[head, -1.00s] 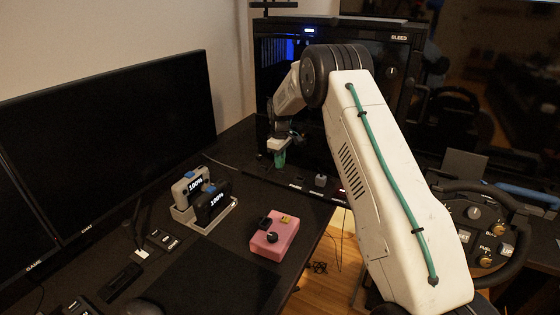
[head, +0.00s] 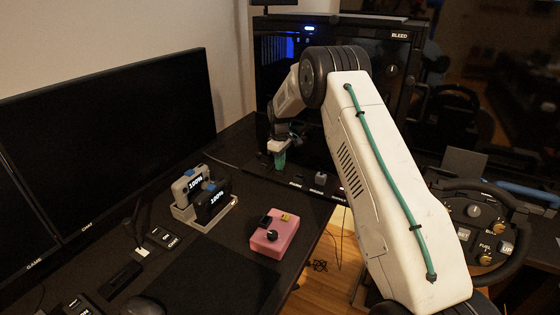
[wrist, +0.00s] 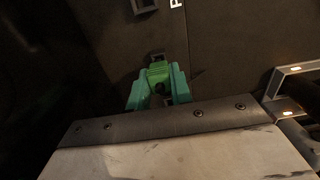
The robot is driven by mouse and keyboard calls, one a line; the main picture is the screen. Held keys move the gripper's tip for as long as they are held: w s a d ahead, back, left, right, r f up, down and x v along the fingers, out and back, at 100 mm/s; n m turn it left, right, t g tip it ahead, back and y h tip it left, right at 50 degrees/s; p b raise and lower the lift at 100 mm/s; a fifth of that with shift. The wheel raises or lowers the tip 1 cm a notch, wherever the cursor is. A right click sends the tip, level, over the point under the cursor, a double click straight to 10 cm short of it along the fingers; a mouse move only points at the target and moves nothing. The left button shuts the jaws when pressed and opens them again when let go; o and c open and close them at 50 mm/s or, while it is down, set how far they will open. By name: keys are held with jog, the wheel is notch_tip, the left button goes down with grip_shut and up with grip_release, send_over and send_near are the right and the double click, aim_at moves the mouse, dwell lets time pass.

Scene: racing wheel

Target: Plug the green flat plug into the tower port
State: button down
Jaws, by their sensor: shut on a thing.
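My gripper (head: 280,156) points down over the far part of the dark desk, in front of the black tower (head: 345,95). In the wrist view my gripper's green fingers (wrist: 158,92) are shut on the green plug (wrist: 158,71). A small dark socket-like opening (wrist: 157,55) shows just beyond the plug's end. I cannot tell whether the plug touches it. Another square port frame (wrist: 144,5) is at the top edge of the wrist view. In the head view the plug is too small to tell from the green fingers.
A pink box (head: 275,233) with knobs sits on the desk (head: 225,250). A dock with two "100%" units (head: 212,202) stands left of it. A monitor (head: 110,145) is at the left. A steering wheel (head: 485,230) is at the right. A grey block (head: 320,179) stands near the labelled strip.

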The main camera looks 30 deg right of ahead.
jog(key=shift+f, duration=0.5)
jog(key=c, duration=1.2)
grip_release()
jog(key=shift+o, duration=0.2)
notch_tip(320, 180, up, 8)
jog(key=shift+f, duration=0.1)
